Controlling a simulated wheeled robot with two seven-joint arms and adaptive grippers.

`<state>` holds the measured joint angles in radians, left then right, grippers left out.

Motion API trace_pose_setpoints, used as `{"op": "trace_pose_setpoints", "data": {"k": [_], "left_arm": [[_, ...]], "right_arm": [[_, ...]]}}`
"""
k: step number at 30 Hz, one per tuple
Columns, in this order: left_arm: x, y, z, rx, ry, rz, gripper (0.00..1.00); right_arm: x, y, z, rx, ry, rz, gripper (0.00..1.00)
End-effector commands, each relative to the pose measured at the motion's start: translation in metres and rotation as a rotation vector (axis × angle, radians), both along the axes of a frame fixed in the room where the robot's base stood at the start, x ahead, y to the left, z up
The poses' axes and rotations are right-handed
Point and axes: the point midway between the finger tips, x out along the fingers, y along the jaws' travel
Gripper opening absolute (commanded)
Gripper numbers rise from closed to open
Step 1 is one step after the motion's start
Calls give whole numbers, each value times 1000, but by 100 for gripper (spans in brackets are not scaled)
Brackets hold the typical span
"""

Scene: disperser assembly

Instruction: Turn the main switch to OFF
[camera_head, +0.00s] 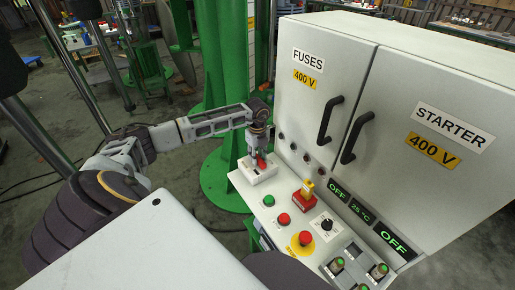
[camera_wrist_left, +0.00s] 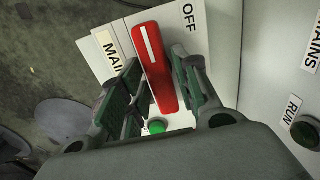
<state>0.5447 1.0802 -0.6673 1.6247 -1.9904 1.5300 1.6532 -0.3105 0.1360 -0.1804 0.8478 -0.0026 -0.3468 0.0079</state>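The main switch is a red bar handle with a white line, on a pale plate. In the left wrist view the handle (camera_wrist_left: 158,65) lies tilted, its line end pointing up and slightly left, with the word OFF up and right of that end. A partly hidden label starting MAIN (camera_wrist_left: 108,46) is at its left. My left gripper (camera_wrist_left: 156,85) has one finger on each side of the handle, very close; I cannot tell whether they press on it. In the head view the left gripper (camera_head: 260,152) points down over the switch plate (camera_head: 258,175). My right gripper is not in view.
Right of the switch, the panel holds a green button (camera_head: 284,219), a red-and-yellow switch (camera_head: 304,195), a red emergency button (camera_head: 305,238) and a black dial (camera_head: 326,224). The grey cabinet (camera_head: 309,105) with black handles rises close behind. A green column (camera_head: 222,60) stands behind the gripper.

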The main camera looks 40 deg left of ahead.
Motion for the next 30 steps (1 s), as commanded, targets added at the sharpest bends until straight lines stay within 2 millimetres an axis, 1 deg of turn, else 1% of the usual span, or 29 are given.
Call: {"op": "trace_pose_setpoints", "data": {"k": [1, 2, 8, 14, 17, 23, 30], "left_arm": [[0, 0, 0, 0, 1, -1, 42], [0, 0, 0, 0, 1, -1, 45], [-1, -1, -1, 0, 2, -2, 45], [-1, -1, 1, 0, 2, -3, 45], [0, -1, 5, -1, 1, -3, 45], [0, 0, 24, 0, 0, -3, 45], [0, 0, 59, 0, 0, -2, 45]], "right_arm": [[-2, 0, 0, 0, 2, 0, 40], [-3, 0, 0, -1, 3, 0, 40], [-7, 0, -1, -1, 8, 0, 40], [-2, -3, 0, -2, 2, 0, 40], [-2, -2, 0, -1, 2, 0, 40], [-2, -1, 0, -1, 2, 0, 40], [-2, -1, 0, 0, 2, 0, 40]]}}
